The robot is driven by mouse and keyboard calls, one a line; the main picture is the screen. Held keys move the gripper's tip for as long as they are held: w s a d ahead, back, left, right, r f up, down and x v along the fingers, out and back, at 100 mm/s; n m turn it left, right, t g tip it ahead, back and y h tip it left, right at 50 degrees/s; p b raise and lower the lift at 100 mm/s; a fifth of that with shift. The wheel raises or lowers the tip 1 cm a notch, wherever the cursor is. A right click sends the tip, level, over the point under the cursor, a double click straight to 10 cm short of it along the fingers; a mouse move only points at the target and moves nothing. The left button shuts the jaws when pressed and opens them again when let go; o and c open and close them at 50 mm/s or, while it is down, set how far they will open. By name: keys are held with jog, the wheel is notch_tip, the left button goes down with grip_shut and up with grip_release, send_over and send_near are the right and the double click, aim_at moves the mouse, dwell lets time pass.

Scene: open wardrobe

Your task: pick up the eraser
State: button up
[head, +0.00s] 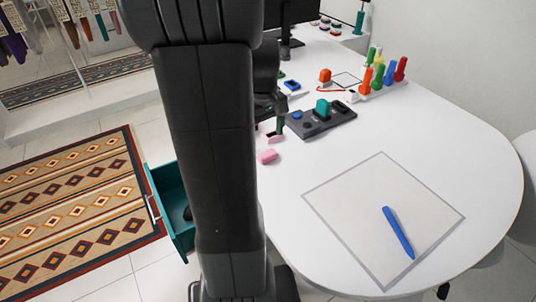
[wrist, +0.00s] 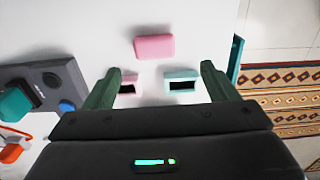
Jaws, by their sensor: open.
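A pink block, which looks like the eraser (wrist: 154,46), lies on the white table, just beyond my fingertips in the wrist view. In the head view it is the pink block (head: 267,156) beside my dark arm. My gripper (wrist: 160,71) is open and empty, its two green fingers spread apart. A small pink piece with a dark opening (wrist: 129,86) and a teal one (wrist: 181,84) lie between the fingers, nearer the palm. In the head view my gripper is largely hidden behind my arm.
A dark grey tray (head: 328,122) with a teal block stands right of the gripper. A blue marker (head: 398,232) lies on a framed square mat (head: 324,205). Coloured pegs (head: 377,72) stand at the back. An open teal drawer (head: 170,205) juts out at left. The table's front right is mostly clear.

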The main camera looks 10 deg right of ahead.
aim_at(267, 153)
jog(key=f, duration=0.6)
jog(key=shift+s+d+f, duration=0.1)
jog(key=shift+d+f, duration=0.1)
jog(key=shift+d, duration=0.2)
jog(key=c, duration=1.1)
